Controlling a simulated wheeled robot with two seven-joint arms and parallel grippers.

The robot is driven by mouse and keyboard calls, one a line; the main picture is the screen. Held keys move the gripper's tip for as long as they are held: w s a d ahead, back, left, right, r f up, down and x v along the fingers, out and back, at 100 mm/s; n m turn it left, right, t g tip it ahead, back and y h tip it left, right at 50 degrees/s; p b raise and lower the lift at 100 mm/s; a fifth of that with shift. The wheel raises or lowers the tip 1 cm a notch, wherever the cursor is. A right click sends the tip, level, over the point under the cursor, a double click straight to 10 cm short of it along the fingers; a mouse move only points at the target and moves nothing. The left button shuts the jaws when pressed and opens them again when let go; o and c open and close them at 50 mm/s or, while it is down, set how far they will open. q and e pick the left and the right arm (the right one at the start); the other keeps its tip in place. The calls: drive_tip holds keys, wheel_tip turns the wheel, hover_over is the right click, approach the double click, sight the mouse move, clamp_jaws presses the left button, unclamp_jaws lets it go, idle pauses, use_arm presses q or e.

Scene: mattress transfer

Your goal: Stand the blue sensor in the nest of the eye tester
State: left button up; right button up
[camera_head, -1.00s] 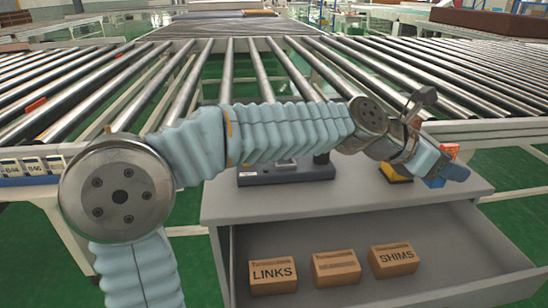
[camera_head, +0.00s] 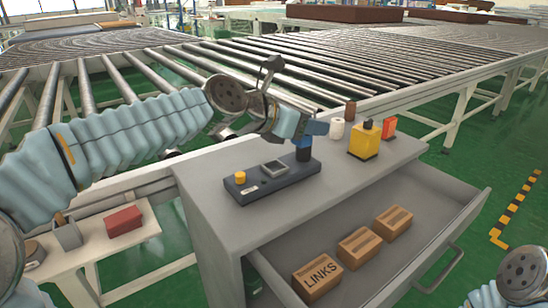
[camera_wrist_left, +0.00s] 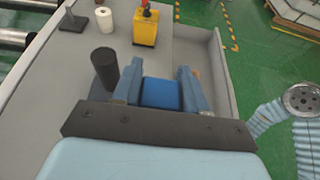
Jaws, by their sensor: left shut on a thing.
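The eye tester (camera_head: 262,190) is a dark flat base on the grey cabinet top, with a yellow button, a small screen and an upright dark cylinder (camera_head: 303,150) at its right end. That cylinder also shows in the left wrist view (camera_wrist_left: 105,68), just left of my fingers. My left gripper (camera_head: 308,128) is shut on the blue sensor (camera_wrist_left: 160,93), holding it by the cylinder end of the tester. In the head view the fingers largely hide the sensor. The nest cannot be made out clearly. My right gripper is out of view.
A yellow box (camera_head: 364,142) with a dark knob, a white roll (camera_head: 337,129) and an orange-red item (camera_head: 389,127) stand right of the gripper. The open drawer below holds cardboard boxes, one marked LINKS (camera_head: 316,276). A roller conveyor (camera_head: 330,62) runs behind.

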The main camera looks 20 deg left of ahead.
use_arm(q)
drive_tip(key=w+a+f, duration=0.1)
drive_tip(key=a+f, duration=0.1)
drive_tip(key=w+a+f, duration=0.2)
drive_tip(key=w+a+f+b, duration=0.1)
drive_tip(key=a+f, duration=0.1)
drive_tip(key=shift+w+a+f, duration=0.15)
drive_tip(key=shift+w+f, duration=0.1)
drive_tip(key=shift+f, duration=0.1)
drive_tip(key=shift+w+a+f, duration=0.15)
drive_tip(key=shift+f, duration=0.05)
drive_tip(key=shift+w+a+f+b, duration=0.15)
drive_tip(key=shift+f+b, duration=0.25)
drive_tip(key=shift+f, duration=0.5)
drive_tip(key=shift+w+a+f+b, duration=0.1)
drive_tip(key=shift+f+b, duration=0.3)
drive_tip(key=shift+f, duration=0.5)
drive_tip(key=shift+s, duration=0.1)
drive_tip(key=shift+f, duration=0.2)
drive_tip(key=o, duration=1.1)
